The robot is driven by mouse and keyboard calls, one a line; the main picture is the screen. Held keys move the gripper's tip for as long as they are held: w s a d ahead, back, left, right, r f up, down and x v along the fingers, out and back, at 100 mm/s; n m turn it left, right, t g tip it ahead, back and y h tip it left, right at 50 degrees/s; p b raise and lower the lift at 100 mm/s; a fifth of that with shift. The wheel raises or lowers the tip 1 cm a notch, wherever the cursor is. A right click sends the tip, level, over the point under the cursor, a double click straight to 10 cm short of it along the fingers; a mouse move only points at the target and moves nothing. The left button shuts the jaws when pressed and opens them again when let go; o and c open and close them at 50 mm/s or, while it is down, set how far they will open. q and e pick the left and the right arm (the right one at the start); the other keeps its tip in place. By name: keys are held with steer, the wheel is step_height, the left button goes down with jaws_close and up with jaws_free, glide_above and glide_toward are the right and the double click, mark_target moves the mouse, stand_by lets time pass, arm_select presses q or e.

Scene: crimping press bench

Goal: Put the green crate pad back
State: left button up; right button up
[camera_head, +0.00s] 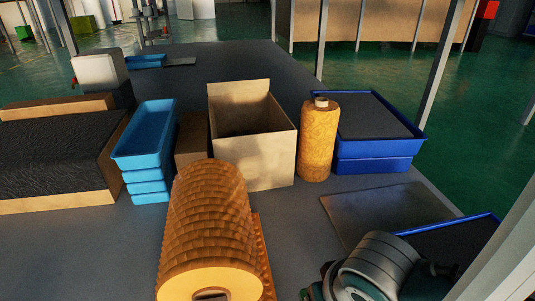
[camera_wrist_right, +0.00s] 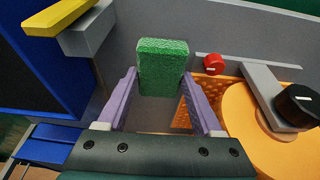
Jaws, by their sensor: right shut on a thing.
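The green crate pad (camera_wrist_right: 163,62) is a rough-textured green block in the right wrist view. It stands upright between the purple fingers of my right gripper (camera_wrist_right: 160,84), which is shut on it. Its upper part sticks out past the fingertips. The pad does not show on the bench in the head view, and neither gripper can be made out there. A dark blue crate (camera_head: 374,165) with a dark grey top surface stands at the right of the bench in the head view. I cannot tell which crate the pad belongs to.
A large brown ribbed roll (camera_head: 208,225) fills the front middle. An open cardboard box (camera_head: 262,160) and a cork-coloured bottle (camera_head: 318,145) stand behind it. Light blue stacked trays (camera_head: 146,160) are left. A flat grey plate (camera_head: 375,210) lies right. A red knob (camera_wrist_right: 214,63) is near the pad.

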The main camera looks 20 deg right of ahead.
step_height(320, 180, down, 6)
steer(key=b, duration=0.4)
steer(key=shift+r, duration=0.2)
steer(key=shift+f, duration=0.1)
steer(key=o, duration=1.3)
